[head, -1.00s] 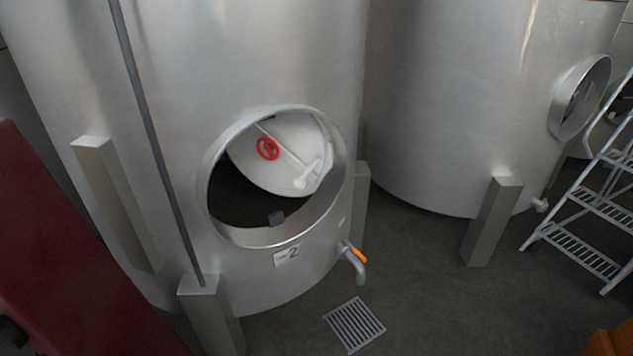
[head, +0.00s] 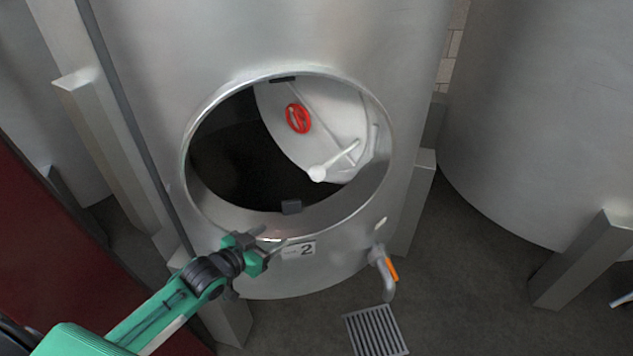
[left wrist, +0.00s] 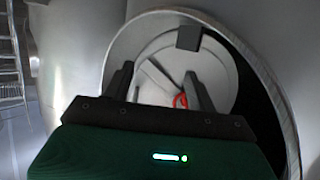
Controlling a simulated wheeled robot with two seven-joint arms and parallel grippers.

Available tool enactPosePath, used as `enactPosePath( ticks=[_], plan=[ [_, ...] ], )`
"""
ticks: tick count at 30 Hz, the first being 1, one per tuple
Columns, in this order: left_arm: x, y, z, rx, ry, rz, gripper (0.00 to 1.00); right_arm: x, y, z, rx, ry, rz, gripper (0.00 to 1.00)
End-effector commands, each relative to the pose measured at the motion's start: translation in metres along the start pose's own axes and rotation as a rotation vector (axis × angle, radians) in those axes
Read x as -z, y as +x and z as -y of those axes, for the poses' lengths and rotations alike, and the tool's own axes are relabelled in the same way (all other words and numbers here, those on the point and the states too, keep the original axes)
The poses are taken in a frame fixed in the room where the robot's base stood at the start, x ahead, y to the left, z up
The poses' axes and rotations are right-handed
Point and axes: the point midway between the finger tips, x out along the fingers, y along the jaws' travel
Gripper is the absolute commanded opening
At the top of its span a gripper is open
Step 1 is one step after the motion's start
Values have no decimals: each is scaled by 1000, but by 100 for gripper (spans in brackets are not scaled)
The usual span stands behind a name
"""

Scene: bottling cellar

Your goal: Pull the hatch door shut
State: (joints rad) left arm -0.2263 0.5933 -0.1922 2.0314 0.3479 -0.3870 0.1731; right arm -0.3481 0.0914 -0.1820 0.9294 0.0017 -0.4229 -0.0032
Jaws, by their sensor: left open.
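The hatch door (head: 335,137) is a pale round plate with a red handwheel (head: 298,118) and a white-knobbed lever. It stands ajar inside the round hatch opening (head: 388,165) of the steel tank, swung inward, with a dark gap at its left. My left gripper (head: 276,247) is open and empty below the opening's lower rim, close to the number 2 label, apart from the door. In the left wrist view the door (left wrist: 215,82) and its red wheel (left wrist: 181,100) show beyond the two open fingers (left wrist: 160,90). My right gripper is not in view.
A tap with an orange handle (head: 391,268) juts out at the tank's lower right. A floor grate (head: 376,330) lies below it. A second tank (head: 545,120) stands at the right.

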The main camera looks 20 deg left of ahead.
Motion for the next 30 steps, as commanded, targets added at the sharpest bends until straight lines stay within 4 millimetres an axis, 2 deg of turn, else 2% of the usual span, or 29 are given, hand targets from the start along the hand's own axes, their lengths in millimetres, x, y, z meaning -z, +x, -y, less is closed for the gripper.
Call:
enactPosePath(
  ticks=[1,3,6,9,13,17,30],
  plan=[
    [29,-3,-1,-33,16,-73,58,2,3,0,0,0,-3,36],
    [64,-9,-5,-77,21,-162,58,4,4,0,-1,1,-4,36],
    [98,-17,-10,-126,25,-250,58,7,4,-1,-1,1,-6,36],
    [116,-23,-13,-153,24,-298,58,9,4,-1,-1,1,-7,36],
    [124,-21,-15,-162,22,-316,58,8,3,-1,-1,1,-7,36],
    [129,-10,-16,-162,21,-317,58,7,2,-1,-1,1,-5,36],
    [149,52,-27,-161,22,-315,58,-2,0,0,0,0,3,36]
  ],
)
